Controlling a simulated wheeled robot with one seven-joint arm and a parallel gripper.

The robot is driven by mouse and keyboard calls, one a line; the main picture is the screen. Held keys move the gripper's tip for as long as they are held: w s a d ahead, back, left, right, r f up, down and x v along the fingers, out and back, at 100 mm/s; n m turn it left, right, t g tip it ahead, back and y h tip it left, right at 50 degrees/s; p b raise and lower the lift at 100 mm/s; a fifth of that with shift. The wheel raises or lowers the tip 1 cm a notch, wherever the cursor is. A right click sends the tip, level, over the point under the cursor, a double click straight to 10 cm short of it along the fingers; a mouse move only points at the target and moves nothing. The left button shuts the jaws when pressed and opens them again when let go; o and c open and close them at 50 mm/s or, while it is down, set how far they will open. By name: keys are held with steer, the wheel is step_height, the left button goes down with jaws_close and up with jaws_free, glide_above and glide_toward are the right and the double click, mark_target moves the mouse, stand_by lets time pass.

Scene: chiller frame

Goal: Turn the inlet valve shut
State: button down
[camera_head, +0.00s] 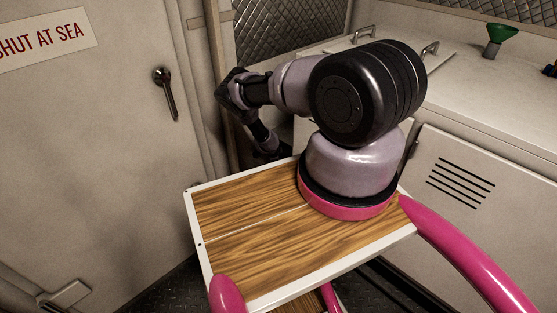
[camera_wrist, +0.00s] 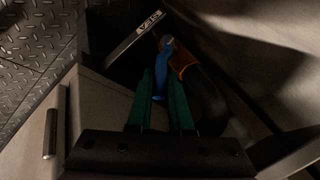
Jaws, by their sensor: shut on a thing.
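In the wrist view, my gripper (camera_wrist: 160,76) has two green fingers, one on each side of a blue lever (camera_wrist: 166,45). The fingers are shut on the lever, which looks like the inlet valve's handle. The lever's upper end stands out beyond the fingertips. A brass-coloured part (camera_wrist: 182,62) sits just to the right of the lever. A small pale label plate (camera_wrist: 136,34) lies above and left; its lettering is too small to read surely. In the head view my arm reaches down behind my deck, and the gripper and valve are hidden.
A dark rounded body (camera_wrist: 206,98) lies right of the fingers. A pale panel with a bar handle (camera_wrist: 50,135) is at left, above tread-plate floor (camera_wrist: 30,35). In the head view, a door (camera_head: 90,150) stands left and a counter (camera_head: 480,95) with a green funnel (camera_head: 499,34) right.

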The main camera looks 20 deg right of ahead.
steer(key=shift+s+f+m+t+y, duration=0.2)
steer(key=shift+s+f+t, duration=0.15)
steer(key=shift+t, duration=0.35)
steer(key=shift+s+f+m+t+y, duration=0.1)
steer(key=shift+s+f+m+t, duration=0.15)
steer(key=shift+s+t, duration=0.35)
steer(key=shift+w, duration=0.15)
steer(key=c, duration=1.1)
jaws_free()
steer(key=shift+d, duration=0.1)
